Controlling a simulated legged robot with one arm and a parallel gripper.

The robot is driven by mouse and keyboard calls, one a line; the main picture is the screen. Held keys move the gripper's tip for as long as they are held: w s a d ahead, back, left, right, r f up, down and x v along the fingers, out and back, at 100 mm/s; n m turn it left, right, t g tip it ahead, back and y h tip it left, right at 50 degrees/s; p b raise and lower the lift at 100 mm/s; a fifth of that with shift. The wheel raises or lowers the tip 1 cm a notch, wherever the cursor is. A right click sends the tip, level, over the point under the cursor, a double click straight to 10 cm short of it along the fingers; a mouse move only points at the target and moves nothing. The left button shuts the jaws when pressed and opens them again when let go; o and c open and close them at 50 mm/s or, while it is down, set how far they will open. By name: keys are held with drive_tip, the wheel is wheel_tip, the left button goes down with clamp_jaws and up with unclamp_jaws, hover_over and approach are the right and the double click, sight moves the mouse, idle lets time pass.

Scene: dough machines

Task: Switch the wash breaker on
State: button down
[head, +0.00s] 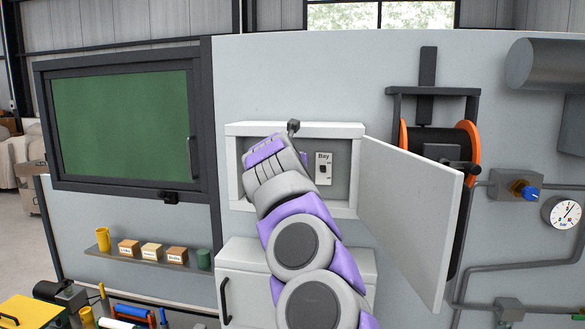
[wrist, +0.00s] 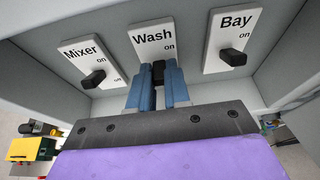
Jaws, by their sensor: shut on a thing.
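In the wrist view, the Wash breaker (wrist: 152,38) is the middle of three white plates inside the cabinet. Its small black lever (wrist: 158,72) sits between the blue fingers of my gripper (wrist: 158,80), which is shut on it. The fingers hide part of the lever and the lower plate, so I cannot tell whether it stands at on or off. In the head view, my arm reaches into the open breaker cabinet (head: 345,131) and hides the Wash breaker and the fingertips.
The Mixer breaker (wrist: 83,62) is to the left and the Bay breaker (wrist: 232,40) to the right, both close to my fingers. The cabinet door (head: 410,215) stands open on the right. A shelf (head: 130,258) with small blocks is at lower left.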

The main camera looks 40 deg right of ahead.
drive_tip(key=shift+r, duration=0.2)
drive_tip(key=c, duration=1.1)
unclamp_jaws()
drive_tip(key=shift+w+f, duration=0.1)
drive_tip(key=shift+s+a+b, duration=0.35)
drive_tip(key=shift+a+b, duration=0.05)
drive_tip(key=shift+a, duration=0.05)
drive_tip(key=b+v, duration=0.3)
drive_tip(key=v, duration=1.3)
drive_tip(key=shift+s+b, duration=0.1)
drive_tip(key=shift+b, duration=0.25)
